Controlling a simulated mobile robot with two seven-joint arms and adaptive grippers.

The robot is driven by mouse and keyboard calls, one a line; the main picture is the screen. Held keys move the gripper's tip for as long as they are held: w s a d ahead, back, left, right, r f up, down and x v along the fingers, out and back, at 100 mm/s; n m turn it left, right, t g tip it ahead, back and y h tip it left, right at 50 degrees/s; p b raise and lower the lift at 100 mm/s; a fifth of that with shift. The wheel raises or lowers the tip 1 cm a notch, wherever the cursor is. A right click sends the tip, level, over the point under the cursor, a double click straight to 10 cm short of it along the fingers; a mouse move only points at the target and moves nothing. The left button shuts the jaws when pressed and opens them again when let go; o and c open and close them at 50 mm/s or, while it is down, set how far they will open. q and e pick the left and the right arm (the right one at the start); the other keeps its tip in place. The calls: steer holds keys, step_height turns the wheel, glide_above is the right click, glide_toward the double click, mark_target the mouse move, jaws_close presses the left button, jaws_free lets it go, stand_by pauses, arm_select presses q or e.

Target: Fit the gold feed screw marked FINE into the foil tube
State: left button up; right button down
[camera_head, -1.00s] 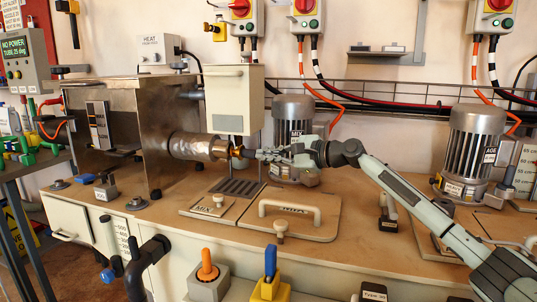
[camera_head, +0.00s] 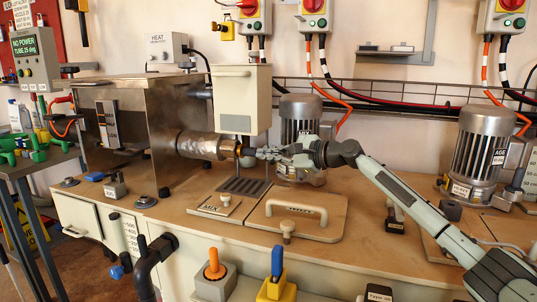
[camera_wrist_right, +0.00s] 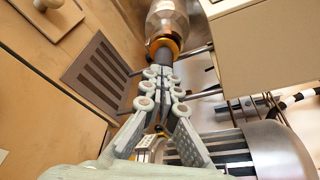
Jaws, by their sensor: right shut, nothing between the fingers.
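The foil tube (camera_head: 200,146) lies horizontally, coming out of the right side of the metal box. A gold ring (camera_head: 229,149) shows at its right mouth; in the right wrist view the gold ring (camera_wrist_right: 163,45) circles a dark round piece (camera_wrist_right: 165,57). I cannot tell whether this is the feed screw, and no FINE marking is readable. My right gripper (camera_head: 254,153) is shut and empty, its fingertips (camera_wrist_right: 163,68) pointing at the dark piece, very close to it. Whether they touch it is unclear. My left gripper is out of view.
A cream hopper box (camera_head: 241,99) hangs above the tube mouth. Below it are a dark slotted grate (camera_head: 243,186) and a lid with a handle (camera_head: 296,216). Motors (camera_head: 299,121) stand behind and at the right (camera_head: 480,150).

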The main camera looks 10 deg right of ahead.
steer(key=shift+w+a, duration=0.3)
steer(key=shift+a, duration=0.2)
steer(key=v, duration=1.4)
steer(key=shift+d, duration=0.55)
steer(key=shift+a+f, duration=0.1)
steer(key=x, duration=1.4)
steer(key=shift+a, duration=0.4)
steer(key=shift+d, duration=0.1)
